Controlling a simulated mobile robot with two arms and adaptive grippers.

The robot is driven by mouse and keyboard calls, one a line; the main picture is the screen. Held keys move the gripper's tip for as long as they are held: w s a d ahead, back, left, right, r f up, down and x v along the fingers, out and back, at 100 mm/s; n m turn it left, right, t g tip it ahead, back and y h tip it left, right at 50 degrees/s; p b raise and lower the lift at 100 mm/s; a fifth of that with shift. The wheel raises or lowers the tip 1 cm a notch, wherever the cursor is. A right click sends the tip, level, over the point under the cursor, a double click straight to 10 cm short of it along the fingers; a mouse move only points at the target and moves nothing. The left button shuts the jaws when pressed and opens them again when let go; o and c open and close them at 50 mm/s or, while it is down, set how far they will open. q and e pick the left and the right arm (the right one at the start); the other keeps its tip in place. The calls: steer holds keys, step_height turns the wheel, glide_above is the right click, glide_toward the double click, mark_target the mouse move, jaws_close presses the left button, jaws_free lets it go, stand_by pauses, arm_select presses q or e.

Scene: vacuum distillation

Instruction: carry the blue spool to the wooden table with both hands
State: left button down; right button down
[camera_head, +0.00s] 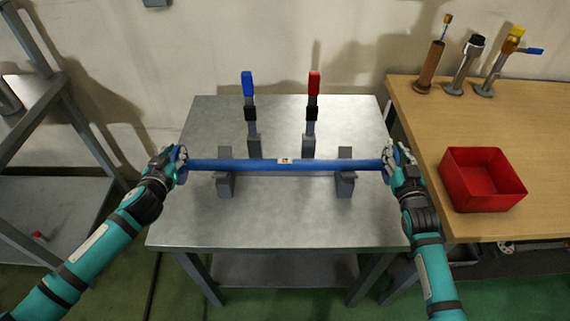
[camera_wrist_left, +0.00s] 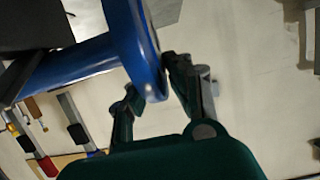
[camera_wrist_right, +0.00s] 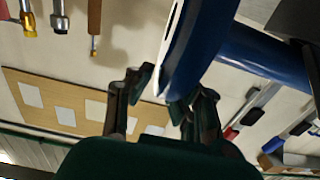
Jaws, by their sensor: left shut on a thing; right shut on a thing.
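The blue spool (camera_head: 245,165) is a long blue pipe with a flange at each end. It lies level across two grey supports on the grey metal table; whether it touches them I cannot tell. My left gripper (camera_head: 177,160) is shut on its left flange, which also shows in the left wrist view (camera_wrist_left: 138,45). My right gripper (camera_head: 390,163) is shut on its right flange, which also shows in the right wrist view (camera_wrist_right: 195,50). The wooden table (camera_head: 440,120) stands to the right of the metal table (camera_head: 280,225).
Two clamps, one with a blue handle (camera_head: 247,85) and one with a red handle (camera_head: 314,84), stand behind the spool. A red bin (camera_head: 483,200) sits on the wooden table's front. Several valve fittings (camera_head: 465,62) stand at its back. A metal shelf (camera_head: 40,110) is at left.

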stand_by(0.4)
